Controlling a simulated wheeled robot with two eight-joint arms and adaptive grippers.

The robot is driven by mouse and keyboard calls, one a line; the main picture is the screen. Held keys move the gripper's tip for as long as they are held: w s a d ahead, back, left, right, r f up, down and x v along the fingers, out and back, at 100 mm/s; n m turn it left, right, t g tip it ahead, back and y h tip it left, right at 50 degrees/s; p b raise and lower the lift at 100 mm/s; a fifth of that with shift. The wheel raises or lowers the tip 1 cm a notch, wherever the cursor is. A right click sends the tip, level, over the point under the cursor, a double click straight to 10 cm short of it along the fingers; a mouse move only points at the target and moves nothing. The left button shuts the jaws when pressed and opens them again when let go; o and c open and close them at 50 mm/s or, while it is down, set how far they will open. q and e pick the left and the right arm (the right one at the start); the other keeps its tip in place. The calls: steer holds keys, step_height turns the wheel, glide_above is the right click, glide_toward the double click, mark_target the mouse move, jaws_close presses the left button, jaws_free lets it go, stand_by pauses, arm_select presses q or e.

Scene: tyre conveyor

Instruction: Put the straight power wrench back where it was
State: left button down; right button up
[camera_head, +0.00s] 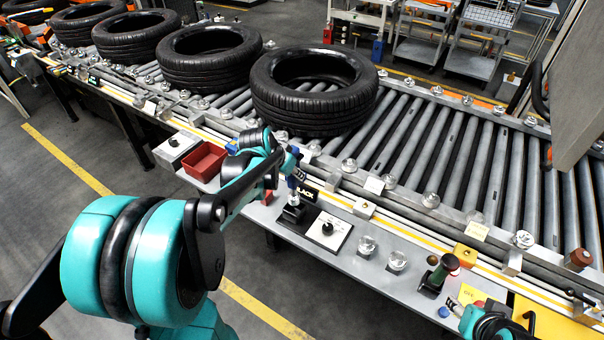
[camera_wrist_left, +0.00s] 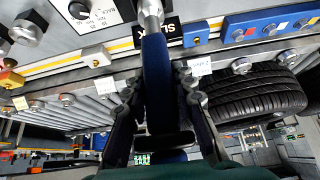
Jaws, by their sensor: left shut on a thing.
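The straight power wrench is a blue tool with a silver end; in the left wrist view its blue body (camera_wrist_left: 156,65) runs between the fingers of my left gripper (camera_wrist_left: 158,100), which is shut on it. In the head view my left gripper (camera_head: 284,160) is over the worktop edge of the conveyor, and a small part of the wrench (camera_head: 292,184) shows below it. The wrench points down at a black holder (camera_head: 293,214); I cannot tell whether it is seated there. My right gripper (camera_head: 490,324) is partly in view at the bottom right, its fingers unclear.
Several tyres (camera_head: 315,117) lie on the roller conveyor (camera_head: 440,150) behind the worktop. A red bin (camera_head: 203,161) is left of the left gripper.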

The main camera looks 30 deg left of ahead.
mark_target(294, 188)
arm_select(q)
steer(key=shift+f+b, duration=2.45)
steer(key=shift+f, duration=0.7)
steer(key=shift+f+b, duration=0.4)
steer(key=shift+f, duration=0.1)
steer(key=c, duration=1.2)
jaws_free()
steer(key=shift+o, duration=0.2)
steer(key=v, duration=1.2)
steer(key=s+d+f, duration=0.3)
steer(key=s+d, duration=0.3)
steer(key=d, duration=0.2)
steer(key=s+d+f, duration=0.3)
steer(key=s+d, duration=0.3)
steer(key=d, duration=0.2)
steer(key=shift+s+f+n+t, duration=0.25)
steer(key=shift+n+t, duration=0.05)
steer(key=shift+n, duration=0.1)
